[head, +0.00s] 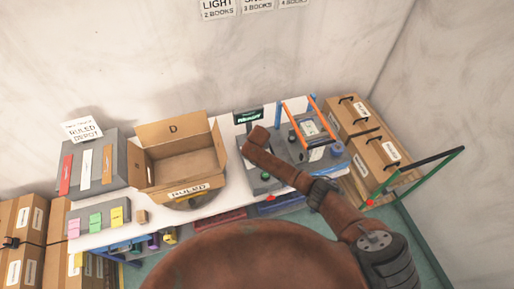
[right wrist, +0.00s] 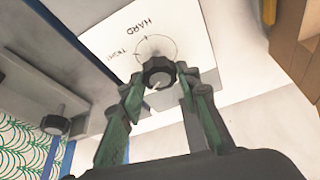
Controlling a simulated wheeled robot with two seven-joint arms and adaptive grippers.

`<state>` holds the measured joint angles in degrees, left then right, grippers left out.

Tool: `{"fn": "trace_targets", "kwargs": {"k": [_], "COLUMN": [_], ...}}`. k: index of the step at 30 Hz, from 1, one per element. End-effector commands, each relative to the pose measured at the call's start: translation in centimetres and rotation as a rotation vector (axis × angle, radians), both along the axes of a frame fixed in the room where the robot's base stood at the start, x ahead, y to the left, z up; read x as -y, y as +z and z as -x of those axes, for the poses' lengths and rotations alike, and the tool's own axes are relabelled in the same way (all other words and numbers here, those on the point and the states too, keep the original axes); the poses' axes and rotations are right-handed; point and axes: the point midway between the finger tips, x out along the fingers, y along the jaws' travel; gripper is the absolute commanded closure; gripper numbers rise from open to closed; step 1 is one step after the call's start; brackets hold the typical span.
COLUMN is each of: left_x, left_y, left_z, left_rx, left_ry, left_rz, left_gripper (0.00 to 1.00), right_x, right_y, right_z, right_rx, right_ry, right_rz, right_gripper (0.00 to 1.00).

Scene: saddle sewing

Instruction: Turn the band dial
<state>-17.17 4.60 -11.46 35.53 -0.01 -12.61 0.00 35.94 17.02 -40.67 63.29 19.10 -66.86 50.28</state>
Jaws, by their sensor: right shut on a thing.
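The band dial, a black ribbed knob (right wrist: 157,75), stands on a white plate (right wrist: 195,38) in the right wrist view. A thin circle and the word HARD are marked around it; a second, smaller word is hard to read. My right gripper (right wrist: 160,72) has its two green-padded fingers closed on the sides of the knob. In the head view my brown right arm reaches over the grey machine (head: 290,146) and its gripper cannot be made out. My left gripper is in neither view.
A second dark knob (right wrist: 55,124) stands at left in the right wrist view, near a green patterned sheet (right wrist: 22,150).

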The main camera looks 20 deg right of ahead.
Motion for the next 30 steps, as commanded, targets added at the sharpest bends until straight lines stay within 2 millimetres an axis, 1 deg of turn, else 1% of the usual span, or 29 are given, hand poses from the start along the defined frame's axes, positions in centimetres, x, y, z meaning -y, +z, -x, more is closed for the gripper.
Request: {"fn": "trace_targets", "kwargs": {"k": [6,18,19,26,30], "left_x": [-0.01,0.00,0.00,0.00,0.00], "left_y": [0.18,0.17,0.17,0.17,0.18], "left_z": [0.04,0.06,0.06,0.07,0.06], "left_rx": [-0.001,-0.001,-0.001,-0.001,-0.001], "left_ry": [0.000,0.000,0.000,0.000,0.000], "left_rz": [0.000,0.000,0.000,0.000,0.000], "left_gripper": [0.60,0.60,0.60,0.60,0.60], "right_x": [-0.14,-0.15,-0.15,-0.10,-0.06], "right_y": [-0.10,-0.13,-0.13,-0.06,-0.04], "right_z": [0.08,0.08,0.08,0.03,0.00], "right_rx": [-0.002,-0.002,-0.001,-0.001,-0.001], "right_ry": [-0.038,-0.043,-0.043,-0.043,-0.043], "right_rz": [-0.002,-0.003,-0.003,-0.002,-0.002], "right_gripper": [0.93,0.93,0.69,0.53,0.51]}}
